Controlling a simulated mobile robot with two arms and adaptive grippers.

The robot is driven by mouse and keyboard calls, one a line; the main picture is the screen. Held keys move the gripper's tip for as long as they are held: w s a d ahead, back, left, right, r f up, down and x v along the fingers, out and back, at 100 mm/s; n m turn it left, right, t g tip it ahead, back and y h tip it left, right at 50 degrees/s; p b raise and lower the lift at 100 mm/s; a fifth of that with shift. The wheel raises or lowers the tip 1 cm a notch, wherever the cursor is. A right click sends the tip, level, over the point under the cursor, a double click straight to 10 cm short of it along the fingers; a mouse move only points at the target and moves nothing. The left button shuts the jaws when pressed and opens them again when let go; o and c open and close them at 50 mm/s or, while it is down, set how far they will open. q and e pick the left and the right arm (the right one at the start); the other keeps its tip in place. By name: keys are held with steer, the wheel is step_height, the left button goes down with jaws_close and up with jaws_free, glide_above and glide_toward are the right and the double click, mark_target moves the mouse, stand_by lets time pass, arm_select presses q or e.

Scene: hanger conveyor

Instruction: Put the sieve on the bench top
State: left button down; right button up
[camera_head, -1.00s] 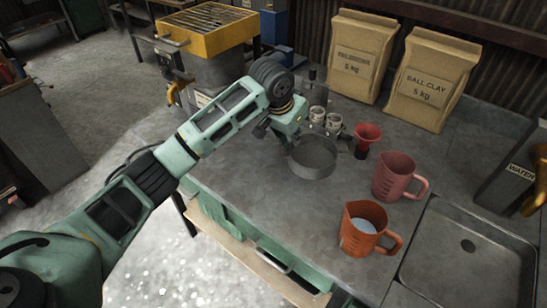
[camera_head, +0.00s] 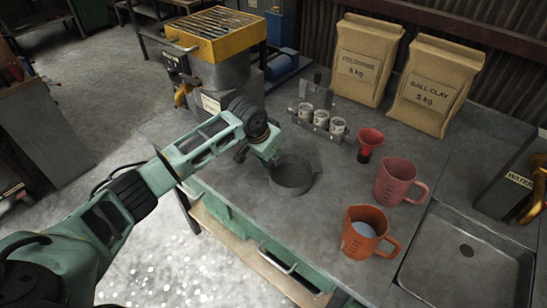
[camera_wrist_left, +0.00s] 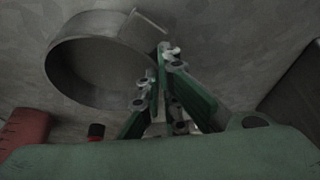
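The sieve (camera_head: 291,178) is a round grey pan with a low wall. In the head view it is at the bench top (camera_head: 255,205), left of the red funnel, with a dark shadow close beside it. I cannot tell if its base touches the bench. My left gripper (camera_head: 272,161) is at its far left rim, fingers mostly hidden in this view. In the left wrist view the fingers (camera_wrist_left: 163,68) come close together at the edge of the sieve (camera_wrist_left: 95,60), by its short tab, and appear shut on it. My right gripper is not in view.
A red funnel (camera_head: 367,144), pink jug (camera_head: 397,181) and orange jug (camera_head: 364,232) stand to the right, before a sink (camera_head: 470,255). A rack of small jars (camera_head: 320,122) and two clay bags (camera_head: 433,85) stand behind. The bench's front left is clear.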

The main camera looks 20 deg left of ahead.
arm_select(q)
steer(key=c, duration=2)
jaws_free()
steer(key=shift+r, duration=0.3)
steer(key=b+v, duration=0.1)
steer(key=v, duration=1)
steer(key=shift+s+a+r, duration=0.1)
steer(key=shift+s+r, duration=0.1)
steer(key=shift+s, duration=0.05)
